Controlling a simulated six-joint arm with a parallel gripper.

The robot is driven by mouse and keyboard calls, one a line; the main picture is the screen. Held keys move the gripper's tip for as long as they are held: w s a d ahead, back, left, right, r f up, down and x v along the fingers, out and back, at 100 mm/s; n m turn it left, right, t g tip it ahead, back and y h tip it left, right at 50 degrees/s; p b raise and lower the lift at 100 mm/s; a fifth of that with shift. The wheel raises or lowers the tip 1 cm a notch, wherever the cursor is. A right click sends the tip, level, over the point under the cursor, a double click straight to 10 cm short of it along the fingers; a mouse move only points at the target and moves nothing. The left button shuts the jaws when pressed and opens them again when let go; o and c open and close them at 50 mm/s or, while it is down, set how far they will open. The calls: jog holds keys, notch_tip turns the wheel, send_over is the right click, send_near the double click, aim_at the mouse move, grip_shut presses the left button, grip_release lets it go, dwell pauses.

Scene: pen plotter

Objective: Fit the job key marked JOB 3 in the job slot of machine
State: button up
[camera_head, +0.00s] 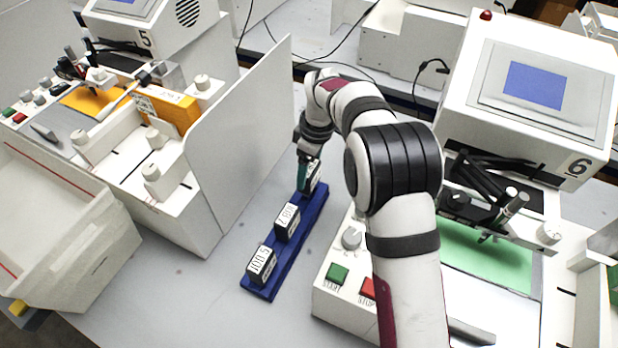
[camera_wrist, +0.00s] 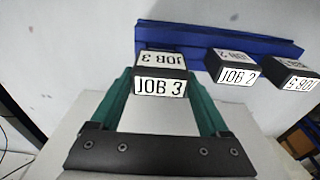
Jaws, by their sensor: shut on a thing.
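The JOB 3 key (camera_wrist: 160,86) is a black block with white labels, between the green fingers of my gripper (camera_wrist: 158,100) in the wrist view. My gripper is shut on it. The key is at the end of the blue rack (camera_wrist: 215,38), and I cannot tell whether it is still seated there. In the head view my gripper (camera_head: 307,178) is at the far end of the rack (camera_head: 262,290), partly hiding the JOB 3 key (camera_head: 315,178). The job slot cannot be made out; machine 6 (camera_head: 545,120) and machine 5 (camera_head: 165,45) both show.
The JOB 2 key (camera_head: 287,222) and JOB 5 key (camera_head: 262,265) stand in the rack. A white panel (camera_head: 240,125) rises left of it. Machine 6's START button (camera_head: 337,273) and knob (camera_head: 351,238) are to the right. A white bin (camera_head: 60,240) stands at left.

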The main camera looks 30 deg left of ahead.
notch_tip(320, 180, up, 6)
jog(key=shift+d+r, duration=0.1)
jog(key=shift+r, duration=0.05)
jog(key=s+d+r+m+t+h, duration=0.1)
jog(key=s+d+r+m, duration=0.1)
jog(key=d+r+m, duration=0.8)
jog(key=s+d+r+m, duration=0.2)
jog(key=d+r+m, duration=0.55)
jog(key=r, duration=0.35)
notch_tip(320, 180, down, 8)
jog(key=shift+w+a+f, duration=0.2)
jog(key=shift+w, duration=0.05)
jog(key=shift+f+m, duration=0.25)
jog(key=shift+f, duration=1.35)
